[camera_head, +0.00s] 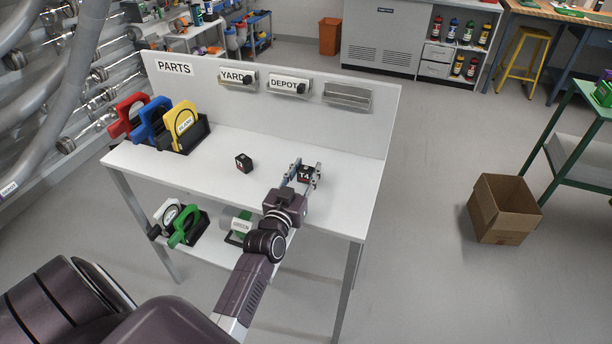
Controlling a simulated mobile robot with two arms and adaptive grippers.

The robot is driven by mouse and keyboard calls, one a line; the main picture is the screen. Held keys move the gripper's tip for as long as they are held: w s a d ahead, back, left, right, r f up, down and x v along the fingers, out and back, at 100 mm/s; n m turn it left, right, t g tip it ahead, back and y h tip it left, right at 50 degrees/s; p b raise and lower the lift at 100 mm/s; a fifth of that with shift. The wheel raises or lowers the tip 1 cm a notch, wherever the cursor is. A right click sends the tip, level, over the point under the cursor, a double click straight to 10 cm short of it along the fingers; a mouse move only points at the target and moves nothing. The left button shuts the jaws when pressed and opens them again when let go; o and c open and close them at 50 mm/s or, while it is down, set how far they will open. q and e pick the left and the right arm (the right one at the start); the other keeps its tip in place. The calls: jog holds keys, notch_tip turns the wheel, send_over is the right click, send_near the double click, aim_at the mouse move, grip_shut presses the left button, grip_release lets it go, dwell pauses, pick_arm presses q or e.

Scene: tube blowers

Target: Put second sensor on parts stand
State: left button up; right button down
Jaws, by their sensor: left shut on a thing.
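The parts stand (340,207) is a white table with a back panel and a PARTS sign (173,68). One small black sensor with a red and white mark (243,163) sits on the tabletop near its middle. My left gripper (304,172) is over the right part of the tabletop, shut on a second black sensor (308,174). The fingers hide part of this sensor, and I cannot tell whether it touches the surface. My right gripper is not in view.
Red (127,115), blue (151,119) and yellow (181,124) handled parts stand in a black holder at the tabletop's left. YARD (237,78) and DEPOT (289,86) labels are on the back panel. A cardboard box (503,210) stands on the floor at right.

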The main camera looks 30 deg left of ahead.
pick_arm(q)
notch_tip(320, 180, down, 2)
jog(key=shift+f, duration=0.1)
jog(key=o, duration=1.2)
jog(key=shift+c, duration=0.2)
jog(key=b+v, duration=0.1)
jog(key=v, duration=1.1)
